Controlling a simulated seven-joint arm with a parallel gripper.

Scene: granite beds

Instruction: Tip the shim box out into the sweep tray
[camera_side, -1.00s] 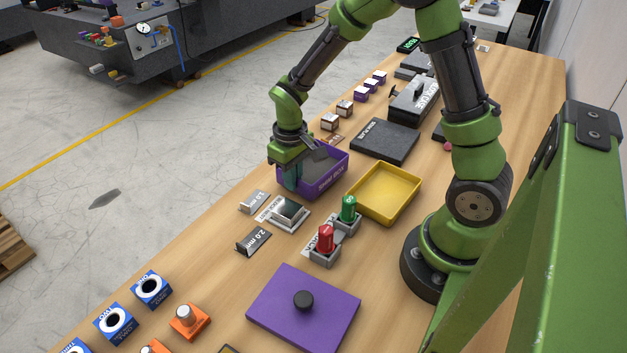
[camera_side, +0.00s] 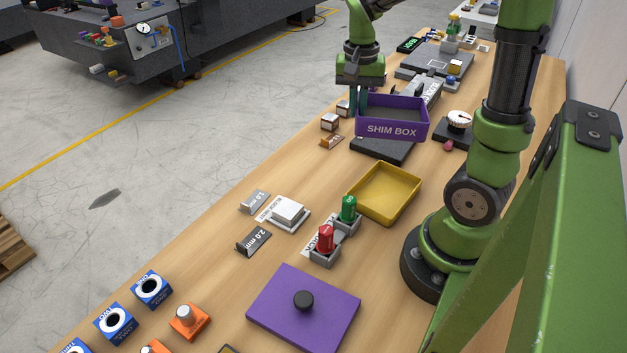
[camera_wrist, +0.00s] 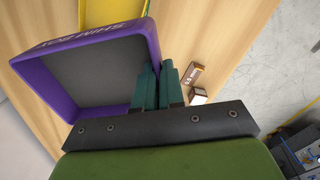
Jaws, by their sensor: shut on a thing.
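The purple shim box (camera_side: 393,130) is in the air above the bench in the side view, roughly level, label toward the camera. My gripper (camera_side: 358,101) is shut on its left wall. In the wrist view my gripper's dark green fingers (camera_wrist: 157,85) pinch the wall of the shim box (camera_wrist: 150,40). The part of its dark grey inside that shows looks bare. The yellow sweep tray (camera_side: 384,193) lies on the bench, nearer the camera than the box, and looks empty. Its yellow edge (camera_wrist: 108,8) also shows at the top of the wrist view.
A dark flat plate (camera_side: 382,150) lies below the box. Red (camera_side: 326,240) and green (camera_side: 348,209) knobbed blocks stand just in front of the tray. A purple lid (camera_side: 303,308) with a black knob lies nearer the camera. A dial gauge (camera_side: 459,121) stands right of the box.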

